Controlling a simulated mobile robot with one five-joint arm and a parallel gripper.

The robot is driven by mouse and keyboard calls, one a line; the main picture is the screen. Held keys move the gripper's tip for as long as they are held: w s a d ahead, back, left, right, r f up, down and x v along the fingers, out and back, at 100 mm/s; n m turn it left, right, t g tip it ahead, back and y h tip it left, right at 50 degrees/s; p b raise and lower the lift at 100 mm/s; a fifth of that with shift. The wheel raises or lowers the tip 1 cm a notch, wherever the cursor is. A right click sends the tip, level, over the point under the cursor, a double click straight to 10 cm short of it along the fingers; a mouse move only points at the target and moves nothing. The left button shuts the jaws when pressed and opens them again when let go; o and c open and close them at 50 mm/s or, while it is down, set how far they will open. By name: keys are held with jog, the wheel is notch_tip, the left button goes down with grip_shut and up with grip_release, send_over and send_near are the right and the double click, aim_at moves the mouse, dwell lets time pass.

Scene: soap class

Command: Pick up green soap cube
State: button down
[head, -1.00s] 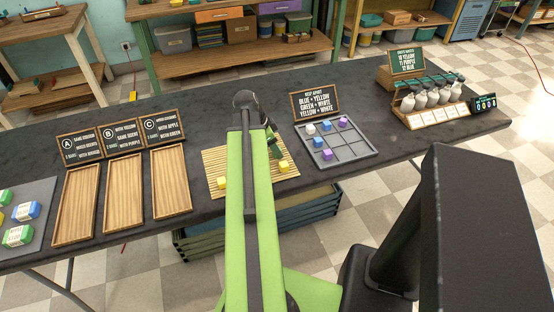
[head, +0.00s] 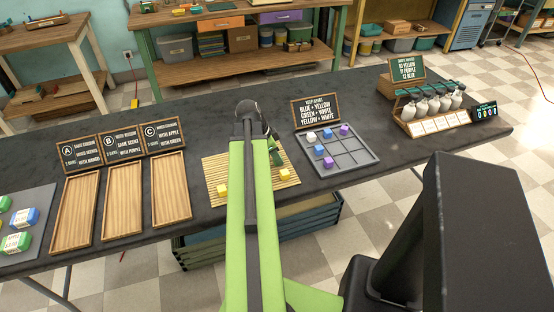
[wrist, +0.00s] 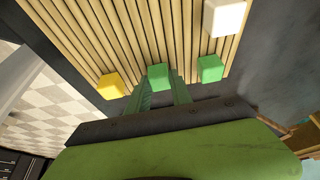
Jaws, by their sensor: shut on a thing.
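In the wrist view a green cube (wrist: 158,77) sits at the tips of my gripper's green fingers (wrist: 163,88), which are shut on it. It is at the bamboo mat (wrist: 150,30); I cannot tell whether it is lifted. A second green cube (wrist: 210,68) lies on the mat just to the right, apart from the fingers. In the head view my gripper (head: 276,152) is over the right part of the mat (head: 212,165), partly behind my arm. The green cubes are hidden there.
A yellow cube (wrist: 110,86) and a white cube (wrist: 223,18) lie near the held cube. The head view shows yellow cubes (head: 222,190) on the mat. A grey grid tray (head: 362,162) with several cubes stands to the right, and wooden trays (head: 122,209) stand to the left.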

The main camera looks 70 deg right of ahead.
jog(key=shift+r+p, duration=0.55)
jog(key=shift+r, duration=0.05)
notch_tip(320, 180, up, 4)
jog(key=p, duration=0.4)
jog(key=s+d+r+p, duration=0.2)
jog(key=s+r+p, duration=0.3)
jog(key=s, duration=0.6)
jog(key=shift+s+r+p, duration=0.25)
jog(key=shift+r+p, duration=0.15)
jog(key=shift+w, duration=0.1)
